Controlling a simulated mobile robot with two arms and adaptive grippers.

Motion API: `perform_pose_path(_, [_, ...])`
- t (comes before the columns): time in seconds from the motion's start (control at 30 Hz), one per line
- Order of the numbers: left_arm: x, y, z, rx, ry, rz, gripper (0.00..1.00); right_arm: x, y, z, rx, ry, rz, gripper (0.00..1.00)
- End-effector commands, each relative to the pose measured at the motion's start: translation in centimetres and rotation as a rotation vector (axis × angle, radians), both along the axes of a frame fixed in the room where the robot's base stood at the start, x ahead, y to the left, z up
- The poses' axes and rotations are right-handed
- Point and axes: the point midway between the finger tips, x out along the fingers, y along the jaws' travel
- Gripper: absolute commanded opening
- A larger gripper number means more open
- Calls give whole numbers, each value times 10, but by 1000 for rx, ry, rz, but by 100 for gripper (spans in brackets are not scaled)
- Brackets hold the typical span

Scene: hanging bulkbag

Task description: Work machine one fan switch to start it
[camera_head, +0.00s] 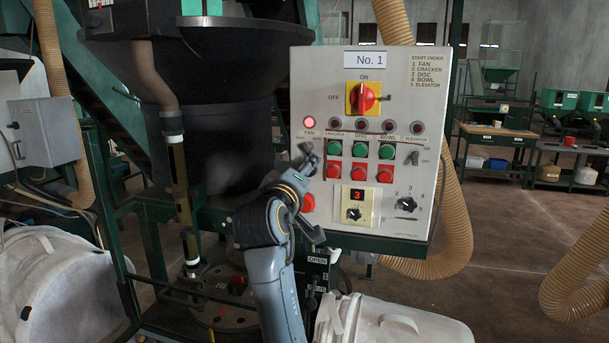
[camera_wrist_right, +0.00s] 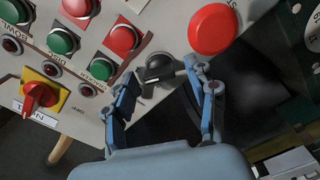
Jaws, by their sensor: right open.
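The control panel (camera_head: 395,225) marked No. 1 stands upright in the head view. Its fan switch, a black rotary knob (camera_wrist_right: 158,68), shows between my fingertips in the right wrist view. In the head view my gripper largely hides this switch below the FAN label. The FAN lamp (camera_head: 309,122) glows pale pink, brighter than the other lamps. My right gripper (camera_head: 306,172) is at the panel's left edge; it also shows in the wrist view (camera_wrist_right: 163,72). It is open, one finger on each side of the knob; contact cannot be told. My left gripper is out of view.
A large red button (camera_wrist_right: 212,28) is close to one finger. Green and red buttons lie to the right in the head view, below the red-and-yellow main switch (camera_head: 364,99). A dark hopper (camera_head: 210,110) stands left of the panel, and a hose (camera_head: 455,225) runs behind it.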

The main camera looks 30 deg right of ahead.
Motion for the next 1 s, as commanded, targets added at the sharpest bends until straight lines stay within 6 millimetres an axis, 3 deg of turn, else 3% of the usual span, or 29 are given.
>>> perform_pose_path(0.43, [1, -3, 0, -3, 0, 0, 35, -42, 50, -1, 2, 0, 2, 57])
perform_pose_path(1.0, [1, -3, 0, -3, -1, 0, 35, -46, 54, -1, 1, 1, 1, 57])
